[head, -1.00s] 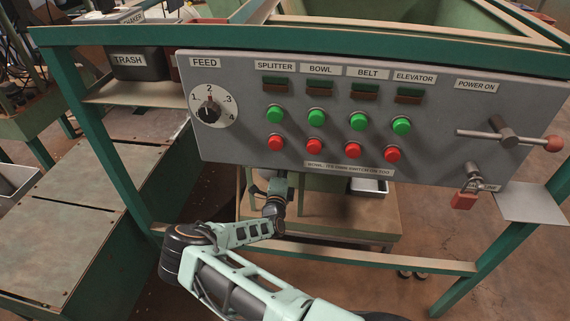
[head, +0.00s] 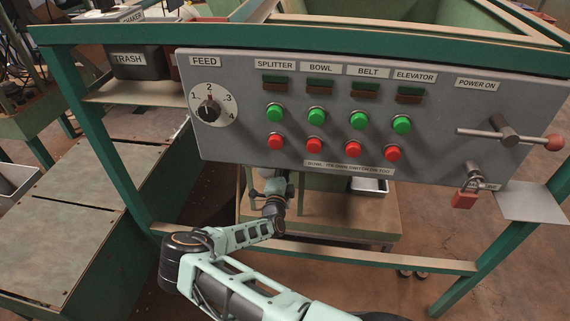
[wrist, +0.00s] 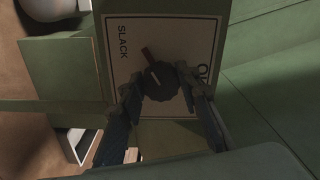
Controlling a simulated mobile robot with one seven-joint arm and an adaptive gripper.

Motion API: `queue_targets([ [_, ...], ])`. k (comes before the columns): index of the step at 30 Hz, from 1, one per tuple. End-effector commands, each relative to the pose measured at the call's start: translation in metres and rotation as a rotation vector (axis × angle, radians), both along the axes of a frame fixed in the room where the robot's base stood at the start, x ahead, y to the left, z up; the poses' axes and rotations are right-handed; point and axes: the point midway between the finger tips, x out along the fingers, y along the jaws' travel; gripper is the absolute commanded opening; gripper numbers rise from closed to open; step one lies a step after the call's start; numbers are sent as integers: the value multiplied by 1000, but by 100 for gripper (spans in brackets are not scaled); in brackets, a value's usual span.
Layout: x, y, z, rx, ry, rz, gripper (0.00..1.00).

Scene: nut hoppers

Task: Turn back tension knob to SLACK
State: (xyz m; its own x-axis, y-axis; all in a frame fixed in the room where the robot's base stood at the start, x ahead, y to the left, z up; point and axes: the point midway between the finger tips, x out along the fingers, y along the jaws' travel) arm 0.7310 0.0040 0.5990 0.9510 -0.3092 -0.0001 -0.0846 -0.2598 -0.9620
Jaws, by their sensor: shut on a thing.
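The tension knob (wrist: 160,80) is dark and round, with a red-brown pointer (wrist: 149,55). It sits on a pale label plate (wrist: 180,33) that reads SLACK (wrist: 122,42) on the left of the wrist view. A second word at the right of the plate is partly hidden by a finger. The pointer is aimed up and slightly left in the picture, between the two words. My gripper (wrist: 160,92) is shut on the knob, one finger on each side. In the head view the knob and fingertips are hidden below and behind the control panel.
The grey control panel (head: 430,130) with a feed dial (head: 213,108), green and red buttons and a power lever (head: 505,135) hangs above my wrist. A green frame rail (head: 400,262) crosses in front. A metal tray (head: 369,186) stands behind it.

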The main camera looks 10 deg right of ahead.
Motion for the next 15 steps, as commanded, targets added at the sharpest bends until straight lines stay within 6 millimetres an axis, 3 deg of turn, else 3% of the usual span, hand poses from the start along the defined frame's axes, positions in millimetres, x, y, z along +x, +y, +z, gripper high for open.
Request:
queue_targets([
  [2,-1,-2,-1,-3,2,-3,6],
  [3,-1,-2,-1,-3,2,-3,34],
  [7,-1,-2,-1,-1,2,-2,48],
  [15,-1,0,0,-1,1,0,48],
])
